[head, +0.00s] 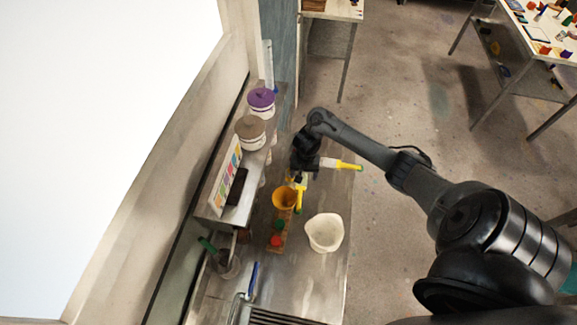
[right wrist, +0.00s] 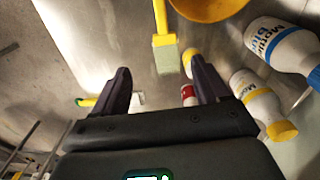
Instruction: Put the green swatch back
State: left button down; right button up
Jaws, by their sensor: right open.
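A white board with several coloured patches (head: 226,180) leans on the raised shelf at the left in the head view. I cannot make out for certain which thing is the green swatch. My right gripper (head: 302,172) is above the bench, just beyond the yellow bucket (head: 285,197). In the right wrist view its fingers (right wrist: 162,84) are spread apart with nothing gripped between them. A brush-like tool (right wrist: 167,58) with a yellow handle and a pale grey-green end lies ahead of the fingers. My left gripper is not in view.
A white pitcher (head: 324,233) stands at the bench's right. Purple-lidded (head: 262,102) and brown-lidded (head: 250,132) buckets stand on the shelf. Blue-labelled (right wrist: 283,45) and yellow-labelled (right wrist: 258,98) bottles are right of the fingers. A wooden rack (head: 276,240) holds green-topped and red-topped items.

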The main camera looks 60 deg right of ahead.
aim_at(301, 190)
jog(key=shift+w+a+f, duration=0.15)
jog(key=shift+w+a, duration=0.1)
jog(key=shift+a, duration=0.1)
jog(key=shift+f, duration=0.1)
notch_tip(301, 190, down, 9)
jog(key=b, duration=0.2)
jog(key=shift+r+b, duration=0.2)
jog(key=shift+b, duration=0.15)
jog(key=shift+f, duration=1)
jog(key=shift+c, duration=0.3)
jog(key=c, duration=1.1)
